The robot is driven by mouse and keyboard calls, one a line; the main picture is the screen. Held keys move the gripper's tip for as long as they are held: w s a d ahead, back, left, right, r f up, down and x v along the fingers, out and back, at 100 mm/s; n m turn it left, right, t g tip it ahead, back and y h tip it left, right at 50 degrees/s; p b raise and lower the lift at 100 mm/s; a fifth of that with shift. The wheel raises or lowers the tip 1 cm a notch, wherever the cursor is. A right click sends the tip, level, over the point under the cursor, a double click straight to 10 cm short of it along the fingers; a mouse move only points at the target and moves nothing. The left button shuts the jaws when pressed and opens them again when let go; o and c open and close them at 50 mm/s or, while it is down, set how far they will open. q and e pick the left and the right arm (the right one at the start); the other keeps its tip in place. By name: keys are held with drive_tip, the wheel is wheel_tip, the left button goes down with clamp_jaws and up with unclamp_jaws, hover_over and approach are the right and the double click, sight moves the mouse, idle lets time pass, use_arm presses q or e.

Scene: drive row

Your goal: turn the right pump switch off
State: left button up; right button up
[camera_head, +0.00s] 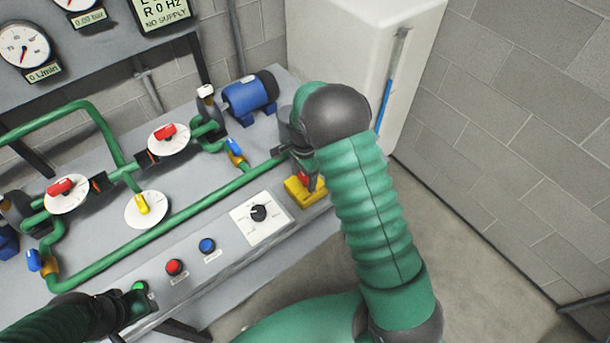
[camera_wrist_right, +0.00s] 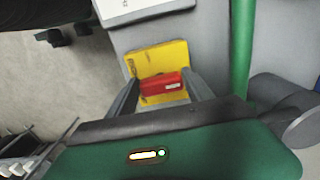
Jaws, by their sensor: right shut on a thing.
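The right pump switch is a red handle (camera_wrist_right: 162,84) on a yellow plate (camera_wrist_right: 174,56), at the right end of the bench front. In the head view the yellow plate (camera_head: 300,193) shows beside my right arm, with a bit of the red handle above it. My right gripper (camera_wrist_right: 160,88) is shut on the red handle, one finger on each side of it. In the head view the gripper (camera_head: 302,165) is partly hidden by my own wrist. My left gripper (camera_head: 135,305) is low at the left by the bench's front edge; its fingers cannot be made out.
A black rotary dial on a white plate (camera_head: 258,213), a blue button (camera_head: 207,245), a red button (camera_head: 174,267) and a green button (camera_head: 139,286) line the bench front. Green pipes (camera_head: 165,222) and a blue pump motor (camera_head: 250,94) stand behind. A white cabinet (camera_head: 345,60) is at the back.

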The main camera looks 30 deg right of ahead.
drive_tip(key=shift+d, duration=0.5)
drive_tip(key=shift+w+a, duration=0.15)
